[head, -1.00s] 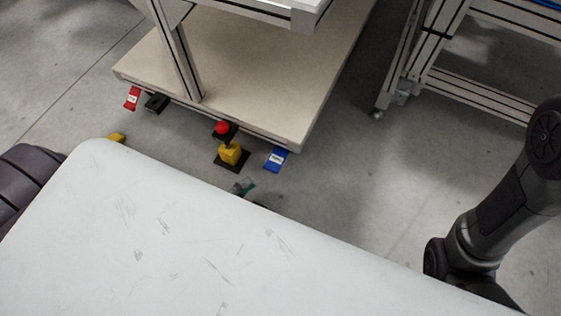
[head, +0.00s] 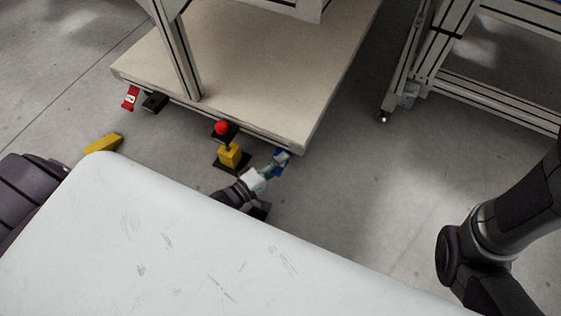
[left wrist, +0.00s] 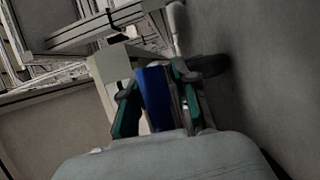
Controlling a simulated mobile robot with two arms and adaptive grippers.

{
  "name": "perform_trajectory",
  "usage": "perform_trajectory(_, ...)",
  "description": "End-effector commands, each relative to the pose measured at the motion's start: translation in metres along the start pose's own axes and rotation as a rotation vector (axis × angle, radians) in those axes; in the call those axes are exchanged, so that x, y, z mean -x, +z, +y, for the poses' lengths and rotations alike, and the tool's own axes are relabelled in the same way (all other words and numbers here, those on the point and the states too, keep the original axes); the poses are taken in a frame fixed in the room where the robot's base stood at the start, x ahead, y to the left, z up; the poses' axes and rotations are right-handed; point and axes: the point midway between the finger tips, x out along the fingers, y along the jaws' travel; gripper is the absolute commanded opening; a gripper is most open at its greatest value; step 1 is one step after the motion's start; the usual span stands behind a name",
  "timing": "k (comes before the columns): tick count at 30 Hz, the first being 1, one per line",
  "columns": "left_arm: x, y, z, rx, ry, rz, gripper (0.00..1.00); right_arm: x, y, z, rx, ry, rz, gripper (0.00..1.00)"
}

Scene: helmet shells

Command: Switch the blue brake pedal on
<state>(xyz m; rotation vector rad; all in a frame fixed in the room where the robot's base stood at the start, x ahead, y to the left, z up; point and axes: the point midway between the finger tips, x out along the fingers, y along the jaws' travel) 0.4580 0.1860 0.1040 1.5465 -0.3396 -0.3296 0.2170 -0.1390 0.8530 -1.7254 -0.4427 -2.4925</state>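The blue brake pedal (head: 281,158) is on the floor by the near right corner of the beige platform, partly hidden by my left gripper. My left gripper (head: 276,166) reaches it from the lower left, over the pedal in the head view. In the left wrist view the pedal (left wrist: 154,98) stands between the two green-padded fingers (left wrist: 153,90), which are apart on either side of it. I cannot tell whether they touch it. My right gripper is not in view; only my right arm shows at the right.
A yellow post with a red emergency button (head: 222,128) stands left of the pedal. A red pedal (head: 130,97) lies farther left by the platform (head: 250,70). A yellow piece (head: 103,144) is at the left. Open floor lies to the right, before a metal frame (head: 480,90).

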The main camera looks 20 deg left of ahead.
Motion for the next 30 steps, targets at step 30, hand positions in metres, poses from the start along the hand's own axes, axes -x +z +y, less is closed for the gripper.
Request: perform_trajectory(30, -0.002, 0.0, -0.017, -0.077, 0.185, -0.001, 0.0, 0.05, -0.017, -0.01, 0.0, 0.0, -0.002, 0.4)
